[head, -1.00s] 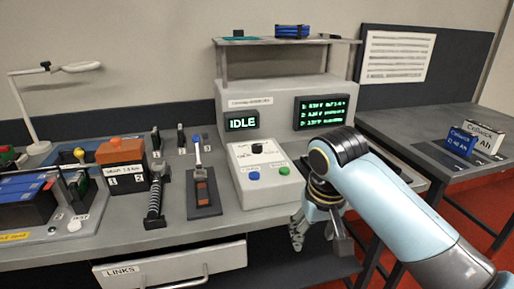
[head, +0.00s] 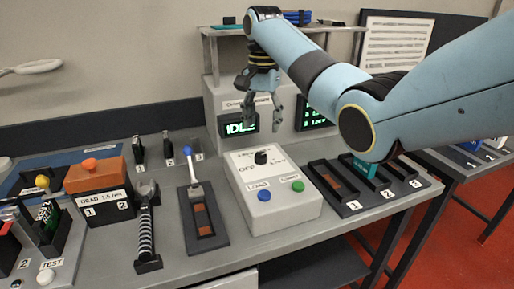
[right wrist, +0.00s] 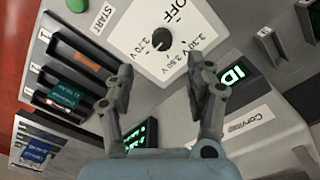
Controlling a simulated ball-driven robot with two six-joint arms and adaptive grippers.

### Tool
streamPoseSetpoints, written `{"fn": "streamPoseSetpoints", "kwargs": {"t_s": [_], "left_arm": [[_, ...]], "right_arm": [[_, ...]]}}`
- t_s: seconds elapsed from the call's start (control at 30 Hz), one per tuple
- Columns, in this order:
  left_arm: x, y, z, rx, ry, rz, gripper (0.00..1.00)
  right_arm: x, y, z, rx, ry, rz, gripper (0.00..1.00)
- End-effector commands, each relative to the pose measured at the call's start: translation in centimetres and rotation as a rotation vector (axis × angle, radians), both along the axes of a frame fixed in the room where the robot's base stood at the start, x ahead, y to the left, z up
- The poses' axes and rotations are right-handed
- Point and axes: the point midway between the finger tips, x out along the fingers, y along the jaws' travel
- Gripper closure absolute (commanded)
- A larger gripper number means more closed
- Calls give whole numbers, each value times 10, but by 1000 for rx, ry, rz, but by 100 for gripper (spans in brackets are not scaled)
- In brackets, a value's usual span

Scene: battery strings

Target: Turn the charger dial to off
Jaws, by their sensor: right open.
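The charger box (head: 292,212) is a white sloped unit on the bench, with a blue button (head: 264,195) and a green button (head: 298,186). My right gripper (head: 262,126) points down above and behind the dial, open and empty, touching nothing. In the wrist view its fingertips (right wrist: 160,72) frame the space below the dial. My left gripper is out of view.
The IDLE display (head: 238,125) stands behind the charger, under a shelf. Numbered slots (head: 352,188) are at its right, one with a teal battery. A blue-tipped lever (head: 194,180), a spring-handled tool (head: 146,225) and an orange-topped box (head: 95,175) are at its left.

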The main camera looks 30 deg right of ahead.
Motion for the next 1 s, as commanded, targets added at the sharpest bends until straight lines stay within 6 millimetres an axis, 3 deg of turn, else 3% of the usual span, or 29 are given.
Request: {"fn": "streamPoseSetpoints", "kwargs": {"t_s": [0.1,0.2,0.27,0.4,0.57,0.87,1.0], "left_arm": [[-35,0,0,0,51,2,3],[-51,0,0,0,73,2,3],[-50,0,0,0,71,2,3],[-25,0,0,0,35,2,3],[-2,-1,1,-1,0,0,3],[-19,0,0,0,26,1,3],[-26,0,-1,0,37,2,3]], "right_arm": [[0,1,-24,1,5,1,45],[0,1,-45,0,5,2,45],[0,1,-57,0,5,2,45],[0,1,-78,0,2,3,45],[1,1,-90,-1,1,3,45],[1,1,-92,-1,-1,3,47],[1,1,-92,-1,-1,3,65]]}}
